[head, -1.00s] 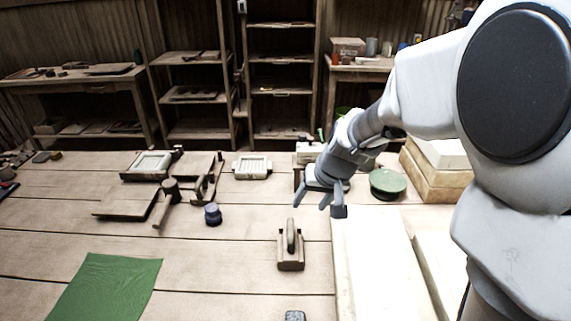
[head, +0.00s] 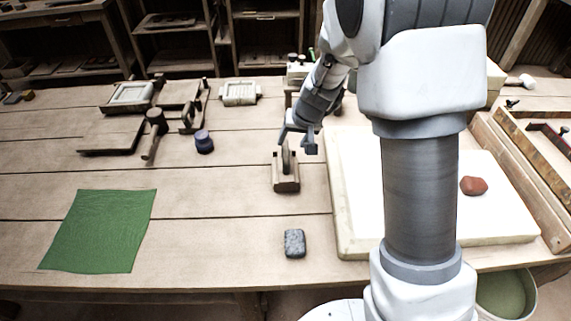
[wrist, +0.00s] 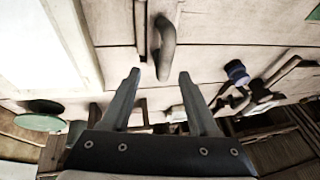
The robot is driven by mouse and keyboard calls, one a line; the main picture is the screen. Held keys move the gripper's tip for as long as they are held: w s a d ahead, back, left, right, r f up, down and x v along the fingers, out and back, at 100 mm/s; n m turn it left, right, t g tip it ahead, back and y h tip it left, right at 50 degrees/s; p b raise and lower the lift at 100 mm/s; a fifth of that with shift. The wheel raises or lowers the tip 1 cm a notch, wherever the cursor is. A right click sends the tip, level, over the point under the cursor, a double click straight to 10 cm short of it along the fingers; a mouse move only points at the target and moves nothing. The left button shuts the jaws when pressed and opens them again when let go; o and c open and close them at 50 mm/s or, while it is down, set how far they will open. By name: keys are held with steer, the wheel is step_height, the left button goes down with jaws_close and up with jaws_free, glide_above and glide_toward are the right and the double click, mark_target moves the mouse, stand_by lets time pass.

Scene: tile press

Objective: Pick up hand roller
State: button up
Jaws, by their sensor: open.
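A brown wooden tool with a flat block base and a raised dark handle, probably the hand roller (head: 286,178), stands on the table left of the white slab. No roller cylinder can be made out on it. Its curved handle (wrist: 165,48) shows in the wrist view just beyond the fingertips, in line with the gap between them. My gripper (head: 297,142) is open and empty, just above and behind the tool in the head view. Its two fingers also show apart in the wrist view (wrist: 159,73), not touching the handle.
The white slab (head: 352,222) with a red lump (head: 473,186) lies right. A grey block (head: 294,243) and green cloth (head: 98,232) lie in front. The boards between cloth and tool are clear.

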mark_target(286, 148)
steer(key=x, duration=0.2)
steer(key=b+x, duration=0.1)
steer(key=x, duration=0.3)
steer(key=shift+s+a, duration=0.25)
steer(key=shift+a, duration=0.15)
steer(key=shift+r, duration=0.1)
jaws_close()
stand_by(0.9)
